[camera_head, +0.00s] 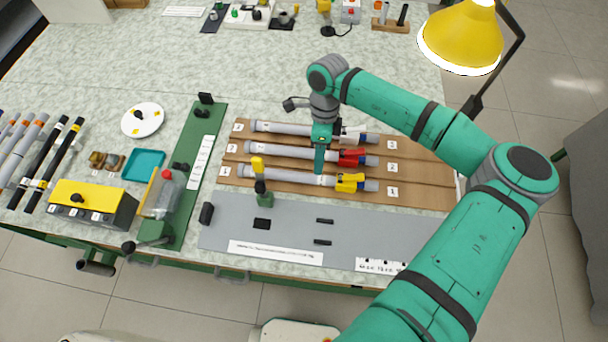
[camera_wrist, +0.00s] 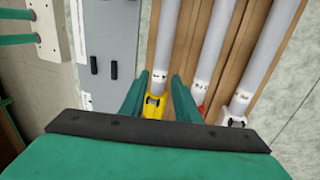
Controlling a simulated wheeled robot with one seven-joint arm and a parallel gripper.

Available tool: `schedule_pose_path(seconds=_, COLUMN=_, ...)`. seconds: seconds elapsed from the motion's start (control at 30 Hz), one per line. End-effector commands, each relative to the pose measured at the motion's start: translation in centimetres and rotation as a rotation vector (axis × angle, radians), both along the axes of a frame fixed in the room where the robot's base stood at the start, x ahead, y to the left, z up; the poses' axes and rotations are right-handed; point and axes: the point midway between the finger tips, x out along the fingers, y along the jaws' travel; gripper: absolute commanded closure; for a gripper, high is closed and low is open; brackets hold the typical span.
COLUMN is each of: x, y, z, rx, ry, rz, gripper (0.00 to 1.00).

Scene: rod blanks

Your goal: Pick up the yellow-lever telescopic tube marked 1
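The yellow-lever tube (camera_head: 300,179) is a grey telescopic tube lying in the nearest row of a brown cardboard rack (camera_head: 420,197). Its yellow lever (camera_head: 348,183) is toward its right end. In the wrist view the tube (camera_wrist: 167,40) runs away from me, with the yellow lever (camera_wrist: 154,106) close to my gripper. The number on it is too small to read. My gripper (camera_head: 320,172) points down over this tube, left of the lever. In the wrist view my gripper (camera_wrist: 160,80) is open, its fingers on either side of the tube's line; I cannot tell whether they touch it.
A red-lever tube (camera_head: 300,153) and a white-lever tube (camera_head: 290,128) lie parallel behind it. A grey mat (camera_head: 290,232) with a small green stand (camera_head: 264,198) lies in front. A yellow lamp (camera_head: 460,38) stands at the back right.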

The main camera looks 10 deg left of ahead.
Motion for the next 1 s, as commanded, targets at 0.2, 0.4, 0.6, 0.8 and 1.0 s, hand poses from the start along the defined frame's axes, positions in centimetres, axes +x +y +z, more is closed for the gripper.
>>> schedule_pose_path(seconds=0.2, x=-0.5, y=-0.1, z=-2.0, rx=0.002, ry=0.0, rz=-0.005, gripper=0.71)
schedule_pose_path(seconds=0.4, x=-1.1, y=0.0, z=-4.7, rx=0.004, ry=0.002, rz=-0.006, gripper=0.71)
schedule_pose_path(seconds=0.6, x=-1.6, y=0.0, z=-6.4, rx=0.004, ry=0.0, rz=-0.005, gripper=0.71)
schedule_pose_path(seconds=0.8, x=-1.6, y=0.0, z=-6.6, rx=0.003, ry=-0.001, rz=-0.005, gripper=0.71)
schedule_pose_path(seconds=1.0, x=-1.6, y=0.0, z=-6.6, rx=0.003, ry=0.0, rz=-0.005, gripper=0.89)
